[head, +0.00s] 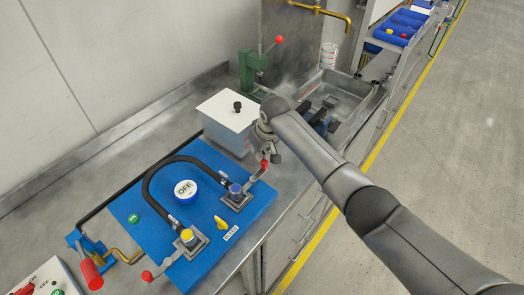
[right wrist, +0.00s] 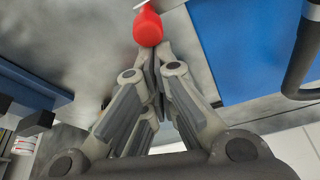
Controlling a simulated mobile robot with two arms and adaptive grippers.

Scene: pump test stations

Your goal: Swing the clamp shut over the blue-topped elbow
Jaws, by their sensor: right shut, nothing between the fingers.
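The blue-topped elbow (head: 235,188) sits at the right end of the black hose on the blue panel. Its clamp arm (head: 256,178) reaches away to the upper right, past the panel's edge, and ends in a red knob. My right gripper (head: 265,155) is shut and empty close to that knob, partly covering it. In the right wrist view the red knob (right wrist: 147,27) lies just beyond my closed fingertips (right wrist: 158,65); whether they touch it is unclear. The elbow is out of that view. My left gripper is not in view.
A yellow-topped elbow (head: 188,236) has a similar clamp with a red knob (head: 147,276). A white-lidded box (head: 228,112) and a green press (head: 252,72) stand behind; a sink (head: 345,92) is beyond my arm.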

